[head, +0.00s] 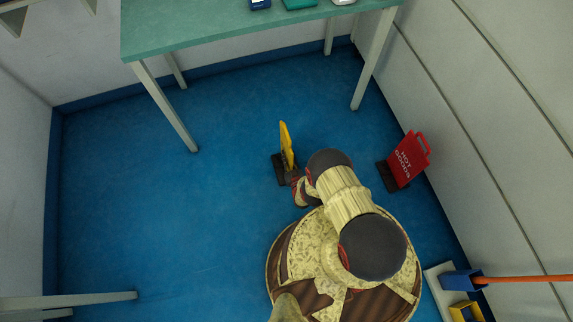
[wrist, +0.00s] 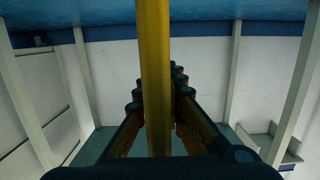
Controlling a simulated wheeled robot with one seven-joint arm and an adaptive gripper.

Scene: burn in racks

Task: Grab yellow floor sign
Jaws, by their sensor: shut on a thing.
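In the wrist view the sign is a yellow vertical bar (wrist: 154,70) running between my two fingers. My gripper (wrist: 160,100) is shut on the sign, with a finger on each side of it.
A red sign reading "HOT GOODS" (head: 409,160) stands to the right near the wall. A green-topped table (head: 230,27) is at the back. Blue and yellow items with an orange handle (head: 520,279) lie at lower right. The left floor (head: 130,200) is clear.

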